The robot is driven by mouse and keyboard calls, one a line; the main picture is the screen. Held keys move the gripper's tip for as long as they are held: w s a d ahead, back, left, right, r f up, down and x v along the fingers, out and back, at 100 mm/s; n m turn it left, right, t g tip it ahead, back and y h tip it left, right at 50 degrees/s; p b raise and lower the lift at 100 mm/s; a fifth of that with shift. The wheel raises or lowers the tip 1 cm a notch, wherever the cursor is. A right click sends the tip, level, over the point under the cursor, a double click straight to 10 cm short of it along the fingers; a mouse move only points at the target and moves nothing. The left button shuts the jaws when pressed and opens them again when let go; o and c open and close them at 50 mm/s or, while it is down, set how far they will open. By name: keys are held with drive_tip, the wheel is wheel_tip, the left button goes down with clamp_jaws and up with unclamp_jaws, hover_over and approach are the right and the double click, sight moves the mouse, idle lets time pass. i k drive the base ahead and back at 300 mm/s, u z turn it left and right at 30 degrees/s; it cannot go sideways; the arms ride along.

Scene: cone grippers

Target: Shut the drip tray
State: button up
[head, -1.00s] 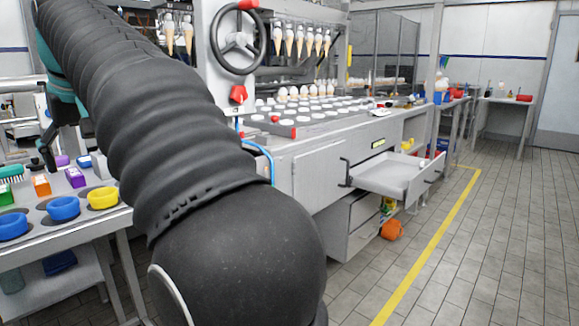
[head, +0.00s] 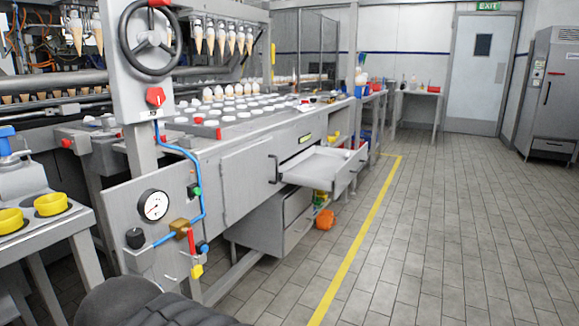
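The drip tray (head: 318,165) looks like a shallow, light grey pull-out tray on the right part of the long machine's front. It is pulled out and sticks out over the floor, with a small white thing on its far part. A dark handle (head: 275,167) shows beside its left end; I cannot tell whether it belongs to the tray or to the panel there. My gripper is not in view; only a dark part of my arm shows at the bottom left, well apart from the tray.
A lower grey drawer (head: 297,214) also sticks out under the tray, with an orange ball-like thing (head: 325,219) by it on the floor. A gauge panel (head: 153,205) with a red lever stands at left. The tiled floor (head: 430,220) right of the yellow line is clear.

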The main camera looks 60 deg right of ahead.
sight(326, 168)
drive_tip(key=z, duration=2.4)
drive_tip(key=k, duration=0.7)
drive_tip(key=u, duration=0.2)
drive_tip(key=i, duration=0.7)
drive_tip(key=z, duration=0.7)
drive_tip(key=i, duration=0.6)
drive_tip(key=z, duration=0.45)
